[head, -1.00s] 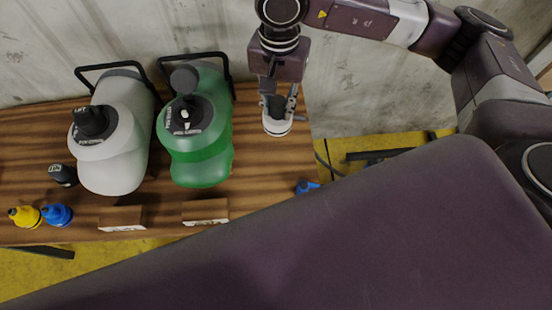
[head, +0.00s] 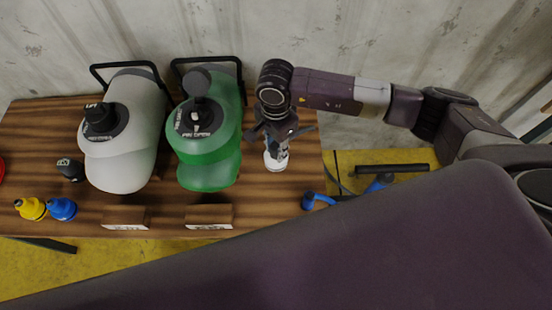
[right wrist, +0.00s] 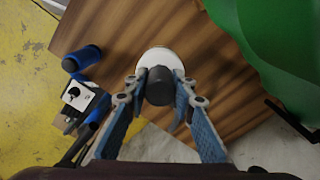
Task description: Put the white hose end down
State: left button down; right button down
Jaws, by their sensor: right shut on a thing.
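The white hose end (head: 275,163) is a small white round piece with a grey cylindrical stem. My right gripper (head: 276,146) is shut on it, over the right part of the wooden table (head: 298,150), right of the green bottle. In the right wrist view the fingers (right wrist: 158,90) sit on both sides of the grey stem (right wrist: 158,86), and the white rim (right wrist: 154,57) shows beyond it. The piece is very near the wood, but I cannot tell whether it touches. My left gripper is not in view.
A green bottle (head: 208,165) and a white bottle (head: 125,155) stand to the left. Yellow (head: 30,208) and blue (head: 62,208) caps lie at front left, near two wooden blocks (head: 127,217) (head: 209,216). A blue handle (head: 313,201) is by the right edge.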

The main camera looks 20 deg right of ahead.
aim_at(276, 162)
notch_tip(276, 162, down, 7)
dwell(0.4)
jog(key=shift+f, duration=0.2)
jog(key=c, duration=1.6)
grip_release()
